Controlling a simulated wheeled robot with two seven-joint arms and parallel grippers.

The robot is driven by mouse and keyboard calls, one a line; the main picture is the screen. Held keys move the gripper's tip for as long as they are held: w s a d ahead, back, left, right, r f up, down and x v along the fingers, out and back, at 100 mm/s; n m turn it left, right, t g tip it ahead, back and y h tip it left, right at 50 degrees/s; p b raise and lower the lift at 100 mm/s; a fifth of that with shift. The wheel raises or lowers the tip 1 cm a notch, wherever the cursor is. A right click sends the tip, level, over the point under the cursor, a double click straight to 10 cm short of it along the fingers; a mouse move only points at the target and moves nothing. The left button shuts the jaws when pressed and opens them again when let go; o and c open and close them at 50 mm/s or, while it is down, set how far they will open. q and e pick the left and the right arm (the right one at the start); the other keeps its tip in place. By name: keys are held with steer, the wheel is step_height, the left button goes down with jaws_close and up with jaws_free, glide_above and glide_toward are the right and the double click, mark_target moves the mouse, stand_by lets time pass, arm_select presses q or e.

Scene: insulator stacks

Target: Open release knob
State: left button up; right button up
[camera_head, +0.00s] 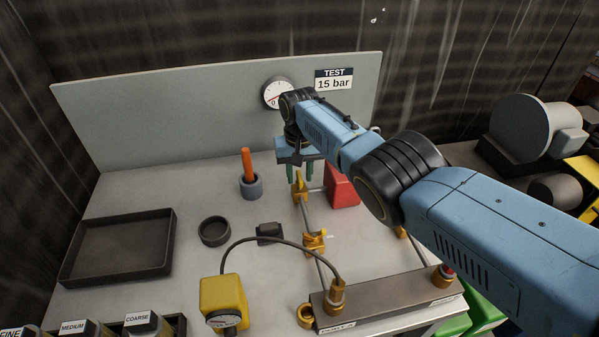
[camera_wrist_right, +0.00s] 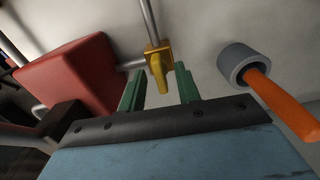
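A yellow valve-like fitting with a handle (camera_head: 300,188) sits on a grey pipe below my right gripper (camera_head: 300,171). In the right wrist view the yellow handle (camera_wrist_right: 158,68) shows between and beyond the two green fingertips, which are spread apart. The right gripper is open and empty, and I see no clear contact with the handle. No label in view reads release, so I cannot tell which part is the release knob. My left gripper is out of view.
A red block (camera_head: 342,188) stands just right of the yellow fitting. A grey cup (camera_head: 251,187) with an orange handle (camera_head: 247,163) stands left. A black tray (camera_head: 118,248), a dark ring (camera_head: 214,231) and a yellow gauge box (camera_head: 223,295) with a hose lie further left.

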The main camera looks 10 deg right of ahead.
mark_target(300, 175)
step_height(300, 175, up, 7)
steer(key=p, duration=0.3)
steer(key=shift+f+p, duration=0.1)
steer(key=shift+p, duration=0.25)
step_height(300, 175, up, 7)
steer(key=shift+f+p, duration=0.15)
steer(key=shift+p, duration=0.3)
